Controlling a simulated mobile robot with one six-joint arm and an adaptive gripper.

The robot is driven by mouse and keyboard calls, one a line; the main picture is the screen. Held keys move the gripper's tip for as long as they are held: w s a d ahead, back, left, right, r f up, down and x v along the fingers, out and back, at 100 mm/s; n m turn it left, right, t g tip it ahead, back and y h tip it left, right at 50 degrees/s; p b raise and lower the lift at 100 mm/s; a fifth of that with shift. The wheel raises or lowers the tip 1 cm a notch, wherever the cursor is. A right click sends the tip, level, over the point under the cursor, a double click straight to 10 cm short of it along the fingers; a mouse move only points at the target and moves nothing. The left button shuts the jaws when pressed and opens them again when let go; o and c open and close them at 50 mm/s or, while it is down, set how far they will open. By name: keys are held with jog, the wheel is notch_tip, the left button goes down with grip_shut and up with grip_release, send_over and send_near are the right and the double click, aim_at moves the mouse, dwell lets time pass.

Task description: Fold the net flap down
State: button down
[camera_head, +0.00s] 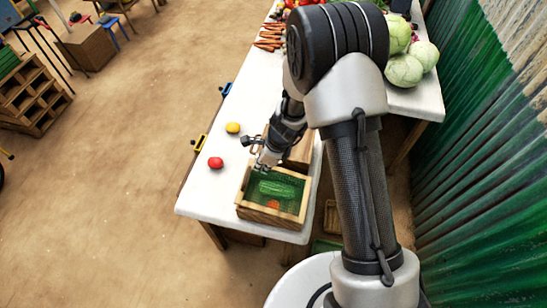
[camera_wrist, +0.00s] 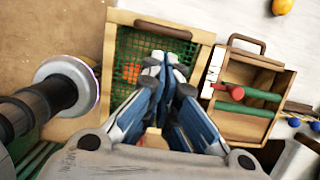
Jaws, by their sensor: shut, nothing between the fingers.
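A wooden crate (camera_head: 243,212) with green netting (camera_head: 290,206) stands at the near end of the white table. A green item (camera_head: 277,188) and an orange item (camera_head: 272,204) show in it. In the wrist view, the green net (camera_wrist: 128,45) spreads inside the crate's frame (camera_wrist: 113,60), with orange (camera_wrist: 130,72) showing through the mesh. A reddish-brown bar (camera_wrist: 162,30) lies along one edge of the net. My gripper (camera_head: 262,165) is shut and empty, over the crate's far edge in the head view. In the wrist view its fingers (camera_wrist: 167,65) hide part of the net; contact is unclear.
A second wooden box (camera_head: 300,150) with a handle (camera_wrist: 247,42) stands beside the crate, holding red (camera_wrist: 233,88) and green (camera_wrist: 230,107) pieces. A tomato (camera_head: 215,162) and a yellow fruit (camera_head: 232,127) lie on the table (camera_head: 195,190). Cabbages (camera_head: 403,70) sit farther back. A green wall (camera_head: 460,160) stands right.

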aim_at(246, 175)
jog(key=a+f+b, duration=0.1)
jog(key=a+f, duration=0.1)
jog(key=f, duration=0.1)
jog(key=w+a+f, duration=0.1)
jog(key=a+f, duration=0.1)
jog(key=f, duration=0.1)
jog(key=w+a+f+b, duration=0.1)
jog(key=a+f, duration=0.1)
jog(key=f, duration=0.1)
jog(key=shift+a+f+b, duration=0.15)
jog(key=shift+f+b, duration=0.15)
jog(key=shift+f, duration=0.1)
jog(key=shift+w+a+f+b, duration=0.15)
jog(key=shift+a+f+b, duration=0.2)
jog(key=shift+f, duration=0.3)
jog(key=shift+d+r, duration=0.1)
